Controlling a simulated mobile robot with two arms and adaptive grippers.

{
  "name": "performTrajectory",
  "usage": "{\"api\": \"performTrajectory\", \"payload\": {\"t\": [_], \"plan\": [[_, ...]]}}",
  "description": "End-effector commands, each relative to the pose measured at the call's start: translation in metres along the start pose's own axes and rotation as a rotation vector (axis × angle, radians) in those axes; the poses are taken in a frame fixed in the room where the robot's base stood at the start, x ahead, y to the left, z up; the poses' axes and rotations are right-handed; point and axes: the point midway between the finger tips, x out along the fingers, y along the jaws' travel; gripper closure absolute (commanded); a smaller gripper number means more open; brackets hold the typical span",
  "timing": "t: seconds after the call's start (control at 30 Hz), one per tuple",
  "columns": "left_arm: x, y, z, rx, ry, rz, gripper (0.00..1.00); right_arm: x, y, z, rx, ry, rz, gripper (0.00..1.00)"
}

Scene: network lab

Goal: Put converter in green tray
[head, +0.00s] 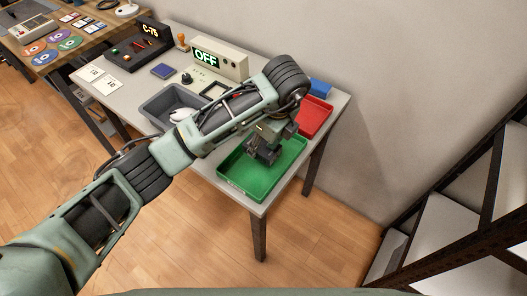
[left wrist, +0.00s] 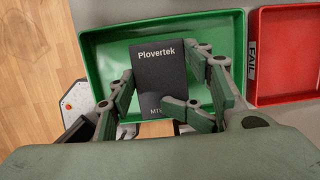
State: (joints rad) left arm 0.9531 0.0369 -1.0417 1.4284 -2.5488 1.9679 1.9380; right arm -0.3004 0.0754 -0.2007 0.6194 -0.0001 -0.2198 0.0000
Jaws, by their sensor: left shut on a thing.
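The converter (left wrist: 158,75) is a dark box with the word Plovertek on it. My left gripper (left wrist: 165,98) is shut on it, with fingers on both sides. In the left wrist view the converter lies in front of the green tray (left wrist: 105,42), within its outline; I cannot tell whether it touches the tray floor. In the head view my left gripper (head: 264,156) points down over the upper part of the green tray (head: 233,179). There the converter is mostly hidden by the gripper. My right gripper is not in view.
A red tray (head: 316,118) adjoins the green one; it also shows in the left wrist view (left wrist: 290,55). A grey bin (head: 158,101) stands left of my arm. An OFF sign box (head: 220,61) and a blue box (head: 320,88) stand at the back. The green tray's front part is clear.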

Motion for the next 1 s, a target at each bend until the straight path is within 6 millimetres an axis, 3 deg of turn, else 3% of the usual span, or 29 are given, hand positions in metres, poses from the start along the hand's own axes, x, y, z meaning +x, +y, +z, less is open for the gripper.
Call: {"api": "performTrajectory", "payload": {"t": [0.23,0.5,0.8,0.83,1.0], "plan": [[0.009,-0.008,-0.003,0.0,-0.001,0.0,1.0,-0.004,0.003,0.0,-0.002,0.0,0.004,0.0],[0.041,-0.008,-0.011,0.0,-0.001,-0.002,1.0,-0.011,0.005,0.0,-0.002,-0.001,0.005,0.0],[0.045,-0.008,-0.012,0.001,-0.002,-0.003,1.0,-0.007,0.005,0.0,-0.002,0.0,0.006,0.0],[0.045,-0.008,-0.012,0.001,-0.001,-0.002,0.53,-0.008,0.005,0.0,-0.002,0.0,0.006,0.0],[0.044,-0.007,-0.012,0.001,-0.001,-0.002,0.38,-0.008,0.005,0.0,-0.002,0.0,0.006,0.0]]}}
